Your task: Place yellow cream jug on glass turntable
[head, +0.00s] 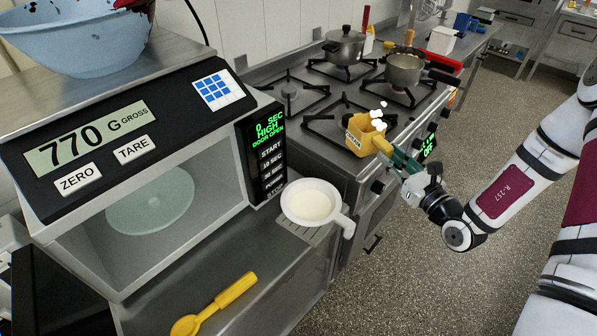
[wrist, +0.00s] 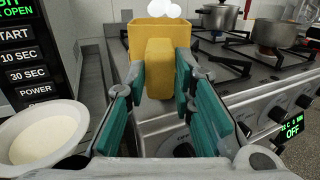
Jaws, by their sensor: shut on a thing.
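The yellow cream jug (head: 362,137) is held by my gripper (head: 395,155) in front of the stove, with white puffs above its top. In the wrist view the jug (wrist: 140,45) stands upright, and the green fingers of my gripper (wrist: 160,85) are closed on its yellow handle. The glass turntable (head: 150,203) lies inside the open microwave at the left, well apart from the jug. The microwave's display reads door open.
A scale with a blue bowl (head: 80,38) stands on top of the microwave (head: 100,262). A white pan (head: 312,203) with pale contents sits on the counter right of the microwave. A yellow spoon (head: 215,305) lies in front. Pots (head: 404,70) stand on the stove.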

